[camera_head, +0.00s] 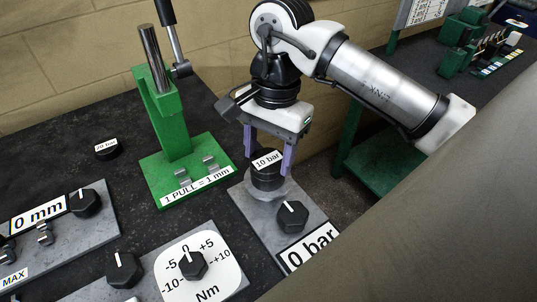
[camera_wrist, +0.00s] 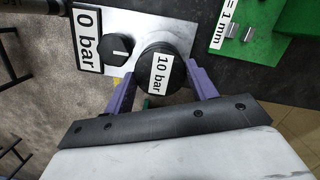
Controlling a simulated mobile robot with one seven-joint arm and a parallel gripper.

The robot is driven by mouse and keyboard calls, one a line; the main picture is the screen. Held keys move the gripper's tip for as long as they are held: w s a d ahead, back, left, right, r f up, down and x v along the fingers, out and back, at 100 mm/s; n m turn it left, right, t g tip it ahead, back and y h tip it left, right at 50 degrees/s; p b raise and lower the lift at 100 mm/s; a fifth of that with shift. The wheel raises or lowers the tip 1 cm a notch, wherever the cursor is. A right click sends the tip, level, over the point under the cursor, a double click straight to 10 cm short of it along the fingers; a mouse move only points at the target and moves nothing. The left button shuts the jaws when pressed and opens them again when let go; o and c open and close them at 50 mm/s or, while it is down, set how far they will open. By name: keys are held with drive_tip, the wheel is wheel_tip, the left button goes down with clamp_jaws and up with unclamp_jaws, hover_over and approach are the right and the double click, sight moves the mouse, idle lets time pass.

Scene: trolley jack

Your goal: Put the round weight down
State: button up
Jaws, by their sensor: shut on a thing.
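The round weight (camera_head: 267,178) is a black cylinder with a white "10 bar" label on top. My gripper (camera_head: 267,163) points down with its two purple fingers on either side of the weight and is shut on it. The weight is upright over the pale round seat of the grey "0 bar" plate (camera_head: 302,222). I cannot tell whether its underside touches the seat. In the wrist view the weight (camera_wrist: 162,72) sits between the fingertips, beside the plate's black knob (camera_wrist: 119,48).
Another black labelled weight (camera_head: 106,150) lies on the dark bench at the left. A green press (camera_head: 175,135) marked "1 PULL = 1 mm" stands close left of my gripper. An Nm dial panel (camera_head: 200,265) and a "0 mm" plate (camera_head: 55,240) are in front.

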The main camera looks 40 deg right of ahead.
sight(275, 153)
drive_tip(key=shift+r, duration=0.1)
drive_tip(key=shift+f, duration=0.2)
drive_tip(key=o, duration=1.1)
drive_tip(key=shift+r, duration=0.1)
wheel_tip(275, 153, up, 12)
drive_tip(key=d, duration=0.1)
drive_tip(key=shift+w+d, duration=0.25)
drive_tip(key=shift+d, duration=0.15)
